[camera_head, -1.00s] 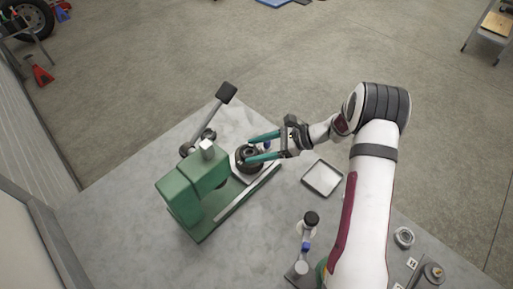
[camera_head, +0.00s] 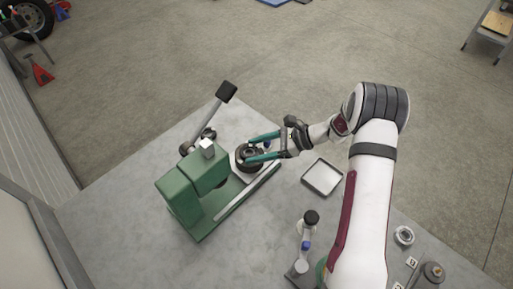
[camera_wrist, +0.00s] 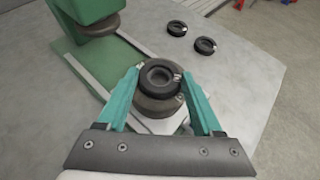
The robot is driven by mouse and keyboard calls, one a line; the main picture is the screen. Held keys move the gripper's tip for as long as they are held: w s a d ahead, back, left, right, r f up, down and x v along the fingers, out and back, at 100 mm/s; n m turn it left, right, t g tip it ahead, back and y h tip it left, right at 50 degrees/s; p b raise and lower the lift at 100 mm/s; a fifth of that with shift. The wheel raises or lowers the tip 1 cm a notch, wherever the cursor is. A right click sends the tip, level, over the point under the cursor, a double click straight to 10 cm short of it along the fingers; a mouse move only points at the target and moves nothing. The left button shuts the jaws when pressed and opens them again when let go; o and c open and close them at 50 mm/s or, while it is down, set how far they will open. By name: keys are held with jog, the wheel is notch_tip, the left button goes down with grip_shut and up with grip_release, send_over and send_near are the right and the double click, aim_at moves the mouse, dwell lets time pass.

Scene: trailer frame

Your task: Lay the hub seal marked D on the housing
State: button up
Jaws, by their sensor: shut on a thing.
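My gripper (camera_wrist: 163,78) has two teal fingers shut on a black ring, the hub seal (camera_wrist: 148,82), which carries a small white tag. The tag's letter is too small to read. The seal is held level over the brown-grey round housing (camera_wrist: 158,107), roughly centred on it. I cannot tell whether the two touch. In the head view my gripper (camera_head: 249,149) reaches in from the right over the housing, beside the green press. Two other black seals with white tags, one (camera_wrist: 177,28) and another (camera_wrist: 205,45), lie on the table past the housing.
The green press (camera_head: 189,194) with its lever (camera_head: 212,112) stands left of my gripper. A metal tray (camera_head: 322,178) lies to the right. A small stand with a black knob (camera_head: 311,217) is near the front. Metal parts with number cards sit at the front right.

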jog(key=o, duration=1.4)
jog(key=shift+r, duration=3.5)
